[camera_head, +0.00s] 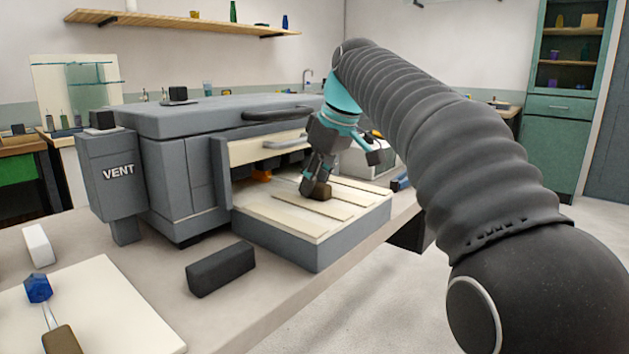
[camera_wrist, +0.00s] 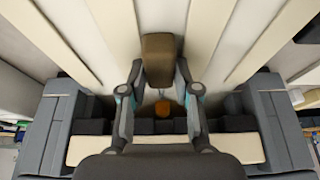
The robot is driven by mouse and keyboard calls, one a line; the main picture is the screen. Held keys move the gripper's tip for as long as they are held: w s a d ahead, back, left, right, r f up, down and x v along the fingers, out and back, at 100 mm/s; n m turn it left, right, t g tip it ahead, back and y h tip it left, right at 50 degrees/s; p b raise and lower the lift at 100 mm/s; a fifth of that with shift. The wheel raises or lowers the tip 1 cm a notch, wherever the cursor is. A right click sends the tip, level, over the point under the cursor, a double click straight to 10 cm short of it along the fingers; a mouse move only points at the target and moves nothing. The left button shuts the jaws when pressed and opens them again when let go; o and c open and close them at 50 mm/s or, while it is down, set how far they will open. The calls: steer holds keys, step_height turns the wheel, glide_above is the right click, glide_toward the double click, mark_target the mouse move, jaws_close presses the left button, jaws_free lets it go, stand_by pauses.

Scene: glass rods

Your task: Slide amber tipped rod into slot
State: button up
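The amber tipped rod has a brown block handle (camera_head: 320,192) and an amber tip (camera_head: 262,176). My gripper (camera_wrist: 160,68) has a finger on each side of the handle (camera_wrist: 160,55) and appears shut on it. The amber tip (camera_wrist: 162,110) points into the mouth of the grey oven (camera_head: 185,165). A short piece of clear glass joins handle and tip. The slots are lanes between cream strips (camera_head: 310,206) on the grey front shelf (camera_head: 275,244). The handle is over the middle lane; I cannot tell whether it touches the shelf.
A blue tipped rod (camera_head: 38,289) lies on a cream board (camera_head: 115,305) at the lower left. A black block (camera_head: 221,269) and a white block (camera_head: 38,245) sit on the bench. A grey vent box (camera_head: 112,170) stands at the oven's left.

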mark_target(289, 182)
jaws_close()
steer(key=shift+w+a+r+p, duration=0.1)
steer(key=shift+w+a+p, duration=0.35)
steer(key=shift+a+p, duration=0.1)
steer(key=shift+w+a, duration=0.6)
steer(key=shift+a, duration=0.3)
steer(key=shift+d, duration=0.1)
steer(key=o, duration=0.8)
jaws_free()
